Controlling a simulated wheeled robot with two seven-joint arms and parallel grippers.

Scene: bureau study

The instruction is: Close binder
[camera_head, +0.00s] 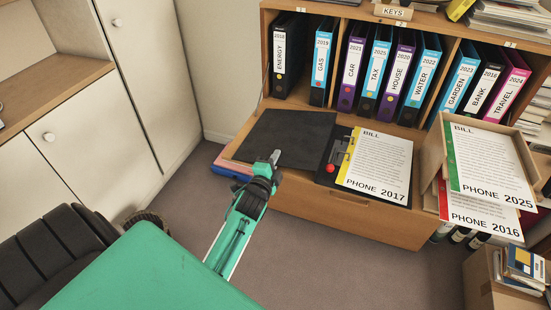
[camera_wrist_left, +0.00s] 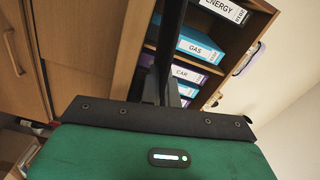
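A black binder lies open on the bureau's fold-down surface. Its bare cover (camera_head: 285,137) lies flat on the left. Its other half (camera_head: 326,172) is on the right, with metal rings, a red knob and a white sheet (camera_head: 375,160) marked BILL PHONE 2017 with a yellow strip. In the left wrist view the fingers (camera_wrist_left: 174,50) show as one dark bar. My right gripper is not visible.
Upright labelled binders (camera_head: 400,75) fill the shelf behind. A wooden tray (camera_head: 432,150) on the right holds sheets marked PHONE 2025 (camera_head: 488,165) and PHONE 2016 (camera_head: 480,212). Coloured folders (camera_head: 232,165) lie at the left edge. White cabinets (camera_head: 90,130) stand left; a box (camera_head: 485,285) stands lower right.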

